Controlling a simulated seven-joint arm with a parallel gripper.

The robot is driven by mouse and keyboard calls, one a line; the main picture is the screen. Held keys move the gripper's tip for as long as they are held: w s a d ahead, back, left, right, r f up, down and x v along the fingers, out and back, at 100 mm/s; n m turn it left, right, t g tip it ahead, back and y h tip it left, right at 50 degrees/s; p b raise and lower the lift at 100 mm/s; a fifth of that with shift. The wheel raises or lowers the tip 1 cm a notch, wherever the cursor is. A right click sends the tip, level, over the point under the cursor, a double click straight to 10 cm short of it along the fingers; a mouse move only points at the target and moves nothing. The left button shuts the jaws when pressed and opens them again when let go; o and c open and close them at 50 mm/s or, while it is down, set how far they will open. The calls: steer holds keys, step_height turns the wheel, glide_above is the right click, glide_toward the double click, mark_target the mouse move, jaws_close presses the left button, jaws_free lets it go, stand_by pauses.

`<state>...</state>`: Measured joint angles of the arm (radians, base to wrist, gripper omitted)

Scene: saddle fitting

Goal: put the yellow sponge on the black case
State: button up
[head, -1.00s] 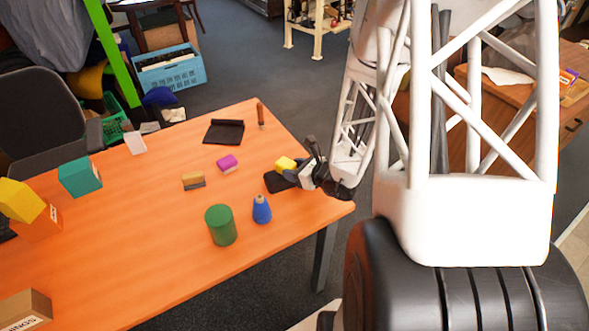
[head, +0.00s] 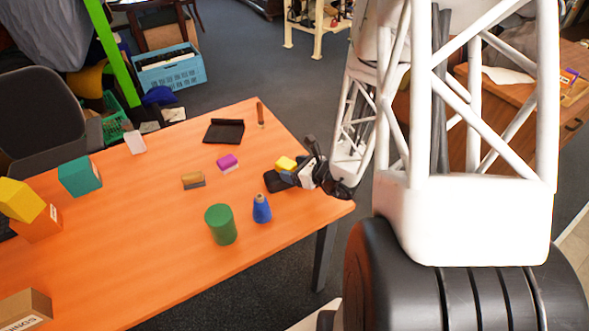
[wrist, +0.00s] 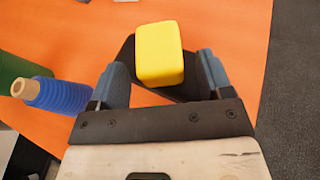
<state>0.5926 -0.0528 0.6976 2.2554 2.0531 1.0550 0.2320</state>
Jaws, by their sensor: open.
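The yellow sponge (wrist: 159,54) rests on the black case (wrist: 188,90) in the wrist view. The same yellow sponge (head: 285,163) and black case (head: 273,182) show near the right end of the table in the head view. My gripper (wrist: 160,75) is open, with one blue-grey finger on each side of the sponge and a visible gap to it at least on the left. In the head view my gripper (head: 300,172) is low at the case, and it hides part of the case.
A blue cone-shaped spool (head: 261,210) and a green cylinder (head: 221,225) stand left of my gripper. The table's right edge is close.

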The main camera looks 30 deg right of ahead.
steer(key=v, duration=1.2)
stand_by(0.4)
steer(key=shift+w+a+r, duration=0.1)
steer(key=shift+a, duration=0.05)
stand_by(0.7)
steer(key=s+a+r+n+g+y, duration=0.25)
steer(key=a+r+n+g, duration=0.75)
steer(key=a+n, duration=0.6)
steer(key=s+a+r+n+h, duration=0.2)
steer(key=s+r+n+h, duration=0.2)
steer(key=r+n, duration=0.3)
steer(key=s+a+r+n+h, duration=0.3)
steer(key=s+r+n+h, duration=0.1)
steer(key=r+n, duration=0.4)
steer(key=shift+r, duration=0.2)
